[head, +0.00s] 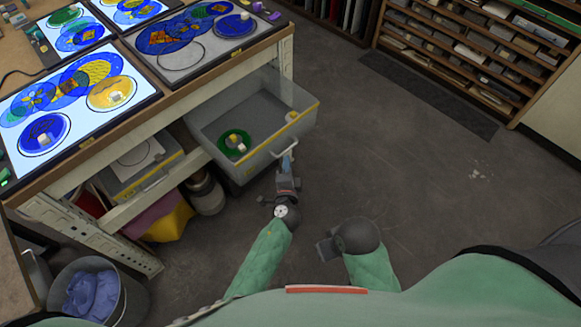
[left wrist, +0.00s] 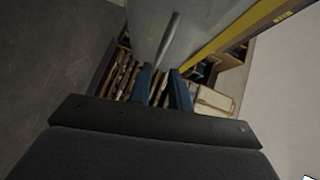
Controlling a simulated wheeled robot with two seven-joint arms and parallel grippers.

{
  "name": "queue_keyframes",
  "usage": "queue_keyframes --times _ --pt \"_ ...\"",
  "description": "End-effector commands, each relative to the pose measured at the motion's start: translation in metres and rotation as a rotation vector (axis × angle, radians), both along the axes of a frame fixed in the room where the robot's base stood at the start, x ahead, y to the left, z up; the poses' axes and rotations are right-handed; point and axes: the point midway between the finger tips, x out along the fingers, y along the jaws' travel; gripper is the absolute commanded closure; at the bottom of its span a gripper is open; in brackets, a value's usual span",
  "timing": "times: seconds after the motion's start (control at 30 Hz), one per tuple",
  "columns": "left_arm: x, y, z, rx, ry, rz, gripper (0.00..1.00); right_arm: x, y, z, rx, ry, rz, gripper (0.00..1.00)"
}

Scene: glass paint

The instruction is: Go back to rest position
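My left gripper (head: 287,161) is at the front of the pulled-out grey drawer (head: 225,165), close to its handle. In the left wrist view its two blue fingers (left wrist: 162,88) stand apart with a gap between them. The grey handle bar (left wrist: 169,38) lies just beyond the fingertips, running towards the gap; I cannot tell whether they touch. My right gripper (head: 327,248) is low in front of my body, over bare floor. It is seen from above, and its fingers are not clear.
The open drawer holds a green disc (head: 236,134) with small blocks. The workbench with lit glass panels (head: 110,90) stands left, a bucket (head: 95,295) below it. A shelf rack (head: 480,50) and dark mat (head: 425,93) are at the back right.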

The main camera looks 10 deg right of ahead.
Motion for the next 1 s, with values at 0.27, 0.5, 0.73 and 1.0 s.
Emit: queue_keyframes --times 0.27,0.5,0.73,1.0 --pt "0.000 0.000 0.000 0.001 0.000 0.000 0.80 0.009 -0.001 0.001 -0.001 -0.014 -0.001 0.64" --pt "0.000 0.001 0.000 -0.002 0.001 0.002 0.80 0.010 0.002 0.001 0.004 -0.015 -0.002 0.64" --pt "-0.011 0.043 0.002 -0.128 0.099 0.148 0.80 0.003 0.003 -0.001 0.008 -0.004 -0.003 0.64" --pt "-0.064 0.136 -0.004 -0.439 0.392 0.493 0.80 0.001 0.002 -0.002 0.006 -0.001 -0.001 0.64"
